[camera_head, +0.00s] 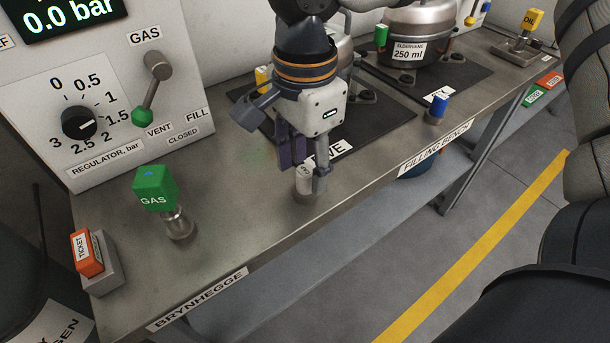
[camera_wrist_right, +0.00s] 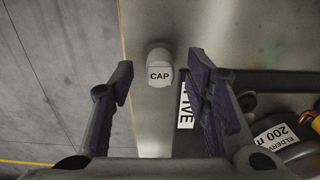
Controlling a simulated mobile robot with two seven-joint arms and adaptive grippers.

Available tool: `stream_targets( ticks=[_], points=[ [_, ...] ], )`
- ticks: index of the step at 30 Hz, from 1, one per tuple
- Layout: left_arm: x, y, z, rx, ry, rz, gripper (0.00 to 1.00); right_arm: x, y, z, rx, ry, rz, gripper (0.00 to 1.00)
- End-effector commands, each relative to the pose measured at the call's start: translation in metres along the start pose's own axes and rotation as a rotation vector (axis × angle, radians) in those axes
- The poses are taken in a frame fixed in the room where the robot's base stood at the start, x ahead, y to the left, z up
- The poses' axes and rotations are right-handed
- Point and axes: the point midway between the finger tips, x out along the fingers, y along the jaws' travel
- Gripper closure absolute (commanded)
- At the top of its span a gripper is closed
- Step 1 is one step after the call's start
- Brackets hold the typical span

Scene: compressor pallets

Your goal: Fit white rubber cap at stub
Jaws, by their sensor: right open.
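The white cap (camera_wrist_right: 159,72), labelled CAP, stands on the metal bench ahead of my right gripper. In the head view the cap (camera_head: 303,181) shows partly between the fingers. My right gripper (camera_head: 305,170) is open and points down over it. In the wrist view the right gripper's fingers (camera_wrist_right: 165,85) are apart with nothing between their tips, and the cap lies beyond the gap. A compressor marked 200 ml (camera_wrist_right: 285,140) lies at the lower right, on the mat side. I cannot make out which fitting is the stub. My left gripper is not in view.
A green GAS block (camera_head: 156,188) on a metal fitting and an orange TICKET holder (camera_head: 86,253) stand left. The regulator panel (camera_head: 110,110) rises behind. A 250 ml compressor (camera_head: 418,28) and blue-topped post (camera_head: 438,107) stand right. Bench front edge is close to the cap.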

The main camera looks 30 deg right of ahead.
Motion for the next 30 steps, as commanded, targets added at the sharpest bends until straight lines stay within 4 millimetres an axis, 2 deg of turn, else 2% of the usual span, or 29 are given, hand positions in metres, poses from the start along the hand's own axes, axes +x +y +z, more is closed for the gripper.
stream_targets(
  ticks=[11,13,17,18,30],
  points=[
    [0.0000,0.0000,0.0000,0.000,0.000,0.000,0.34,0.0003,0.0004,-0.0003,0.001,0.001,0.001,0.57],
    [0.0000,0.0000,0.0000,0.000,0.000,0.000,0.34,0.0003,0.0004,-0.0003,0.001,0.001,0.001,0.68],
    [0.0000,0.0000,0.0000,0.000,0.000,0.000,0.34,0.0003,0.0004,-0.0003,0.001,0.000,0.001,0.97],
    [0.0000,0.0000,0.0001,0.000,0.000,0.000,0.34,0.0003,0.0004,-0.0003,0.001,0.000,0.001,1.00],
    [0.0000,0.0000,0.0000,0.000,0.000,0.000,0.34,-0.0096,-0.0002,-0.0003,0.002,0.001,0.000,1.00]
  ],
)
